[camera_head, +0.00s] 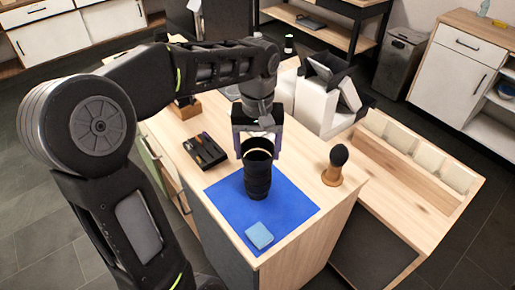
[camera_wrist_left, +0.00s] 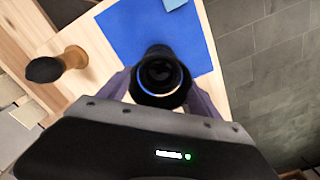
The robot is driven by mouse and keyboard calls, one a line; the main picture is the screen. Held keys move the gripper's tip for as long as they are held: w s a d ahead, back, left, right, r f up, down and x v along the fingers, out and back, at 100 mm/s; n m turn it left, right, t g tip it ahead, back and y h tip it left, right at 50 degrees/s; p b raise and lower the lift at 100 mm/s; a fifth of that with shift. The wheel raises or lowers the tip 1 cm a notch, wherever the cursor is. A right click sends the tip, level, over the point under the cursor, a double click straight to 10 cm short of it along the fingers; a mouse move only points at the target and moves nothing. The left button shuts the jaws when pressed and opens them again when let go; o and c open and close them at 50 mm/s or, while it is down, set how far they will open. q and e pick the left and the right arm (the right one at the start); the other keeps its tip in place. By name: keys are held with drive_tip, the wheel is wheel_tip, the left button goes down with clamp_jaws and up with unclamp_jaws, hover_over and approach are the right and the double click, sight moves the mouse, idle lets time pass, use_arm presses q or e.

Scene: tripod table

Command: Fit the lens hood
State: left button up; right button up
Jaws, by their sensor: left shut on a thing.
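A black camera lens (camera_head: 257,183) stands upright on a blue mat (camera_head: 292,207) on the wooden table top. My left gripper (camera_head: 259,150) points down over it, its fingers on either side of a dark, round, open hood (camera_head: 258,158) with a pale inner rim. The gripper is shut on this hood, which lines up with the top of the lens. I cannot tell whether hood and lens are fully seated. In the left wrist view the hood (camera_wrist_left: 160,97) sits between the fingers, with the round lens front and a bluish ring inside it. My right gripper is not in view.
A light blue cloth or block (camera_head: 259,235) lies at the mat's front. A wooden-handled brush (camera_head: 335,165) stands right of the mat. A dark tray (camera_head: 205,150) with pens lies to the left. White and black boxes (camera_head: 318,100) stand behind.

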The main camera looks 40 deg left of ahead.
use_arm(q)
drive_tip(key=shift+f+b, duration=0.4)
drive_tip(key=shift+f, duration=0.15)
idle(0.7)
idle(0.6)
drive_tip(key=o, duration=1.4)
drive_tip(key=shift+o, duration=0.2)
wheel_tip(320, 180, up, 7)
drive_tip(key=p, duration=0.5)
drive_tip(key=shift+p, duration=0.35)
